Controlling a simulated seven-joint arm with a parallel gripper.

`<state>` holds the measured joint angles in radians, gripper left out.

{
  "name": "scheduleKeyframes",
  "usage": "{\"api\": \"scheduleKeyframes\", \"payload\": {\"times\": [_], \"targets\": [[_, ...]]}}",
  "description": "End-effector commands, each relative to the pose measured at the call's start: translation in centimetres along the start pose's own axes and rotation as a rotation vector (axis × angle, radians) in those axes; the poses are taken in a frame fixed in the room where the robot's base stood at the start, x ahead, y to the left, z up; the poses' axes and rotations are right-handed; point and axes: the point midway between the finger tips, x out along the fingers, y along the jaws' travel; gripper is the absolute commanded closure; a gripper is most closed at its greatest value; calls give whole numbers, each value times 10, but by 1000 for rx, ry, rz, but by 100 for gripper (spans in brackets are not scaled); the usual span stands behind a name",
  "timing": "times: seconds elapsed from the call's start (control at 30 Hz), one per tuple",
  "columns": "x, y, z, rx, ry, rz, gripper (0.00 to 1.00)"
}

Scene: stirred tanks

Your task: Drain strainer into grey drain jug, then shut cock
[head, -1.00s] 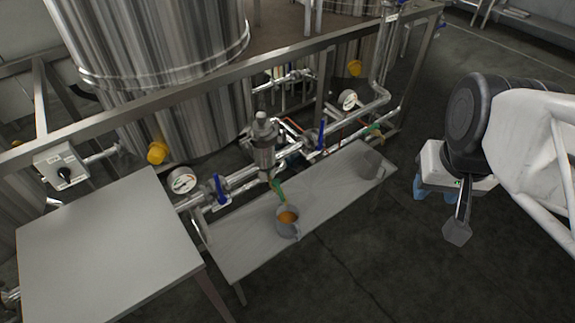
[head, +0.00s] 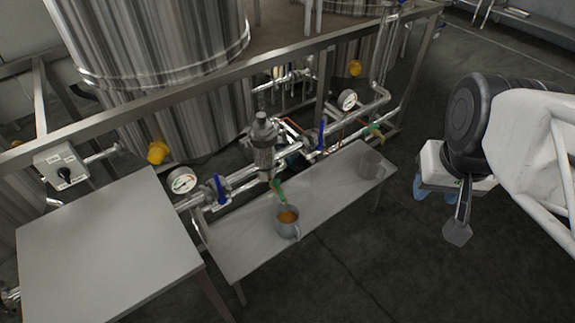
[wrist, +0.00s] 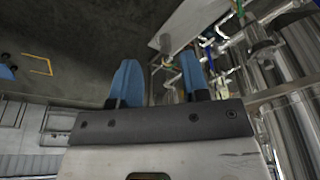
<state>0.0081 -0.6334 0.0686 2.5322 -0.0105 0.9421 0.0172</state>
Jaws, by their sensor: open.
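The metal strainer (head: 264,147) hangs in the pipe run behind the low bench. Below it, the green-handled drain cock (head: 279,188) slants down toward the jug; I cannot tell from its angle whether it is open. The grey drain jug (head: 289,229) stands upright on the bench under the outlet, with orange-brown liquid inside. My gripper (head: 434,193) is at the right of the head view, over the floor, well apart from bench and jug. Its blue fingers are spread with nothing between them in the wrist view (wrist: 160,78).
Blue valve handles (head: 221,188) (head: 321,137) and gauges (head: 183,181) (head: 348,99) sit along the pipes. A bare table (head: 105,245) fills the left front. The floor between bench and gripper is clear.

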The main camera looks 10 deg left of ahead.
Motion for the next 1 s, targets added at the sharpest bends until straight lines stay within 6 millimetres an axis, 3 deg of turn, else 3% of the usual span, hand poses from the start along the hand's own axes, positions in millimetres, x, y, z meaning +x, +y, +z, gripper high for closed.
{"api": "scheduleKeyframes", "payload": {"times": [0.17, 0.43, 0.67, 1.0], "targets": [[0, 0, 0, 0, 0, 0, 60], [3, -2, -7, 13, -6, -7, 100], [15, -13, -30, 66, -33, -33, 100], [46, -37, -82, 195, -89, -83, 100]]}}
